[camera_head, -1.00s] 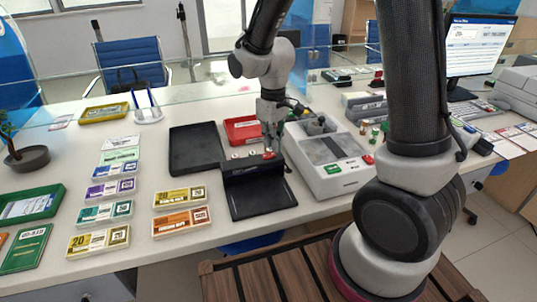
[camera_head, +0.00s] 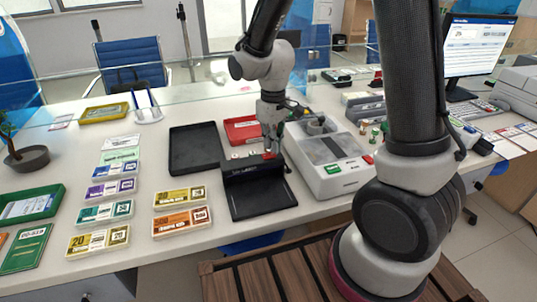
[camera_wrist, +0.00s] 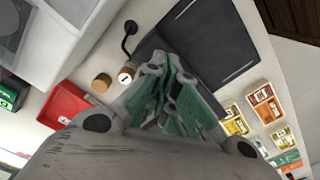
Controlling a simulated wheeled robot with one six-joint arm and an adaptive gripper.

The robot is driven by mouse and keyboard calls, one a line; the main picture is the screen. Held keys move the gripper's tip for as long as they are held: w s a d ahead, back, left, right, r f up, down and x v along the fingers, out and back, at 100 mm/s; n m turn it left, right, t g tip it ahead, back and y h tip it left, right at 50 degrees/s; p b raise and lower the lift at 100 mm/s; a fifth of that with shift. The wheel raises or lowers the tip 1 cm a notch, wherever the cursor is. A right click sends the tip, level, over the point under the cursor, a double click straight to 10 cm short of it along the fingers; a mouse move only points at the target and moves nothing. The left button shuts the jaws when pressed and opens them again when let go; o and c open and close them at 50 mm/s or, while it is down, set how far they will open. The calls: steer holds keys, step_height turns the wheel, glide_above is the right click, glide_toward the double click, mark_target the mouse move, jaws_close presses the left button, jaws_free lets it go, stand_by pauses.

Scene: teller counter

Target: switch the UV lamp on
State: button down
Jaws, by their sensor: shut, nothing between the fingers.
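The UV lamp (camera_head: 259,198) is a black unit with a flat dark base and a raised hood, lying on the counter in the middle of the head view. In the wrist view its dark base (camera_wrist: 213,45) fills the upper middle. My gripper (camera_head: 270,153) points down at the hood's upper right end, where a small red spot shows by the fingertips. My gripper is shut and empty. In the wrist view its green-padded fingers (camera_wrist: 165,85) overlap the hood and hide most of it. The lamp's switch is hidden, and contact cannot be told.
A grey-white machine (camera_head: 330,185) with green and red buttons stands close right of the lamp. A black tray (camera_head: 195,165) lies left, and a red tray (camera_head: 240,128) behind. Banknote bundles (camera_head: 180,222) lie front left. A glass screen (camera_head: 130,82) crosses the back.

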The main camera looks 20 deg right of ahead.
mark_target(272, 153)
steer(key=shift+f, duration=0.9)
stand_by(0.3)
steer(key=shift+r, duration=3.55)
steer(key=s+d+r+m+t, duration=0.2)
steer(key=s+d+r+m, duration=0.1)
steer(key=s+d+r, duration=0.4)
steer(key=s+d+r+m+t, duration=0.2)
steer(key=s+d+r, duration=0.6)
steer(key=s, duration=0.4)
steer(key=shift+m, duration=0.5)
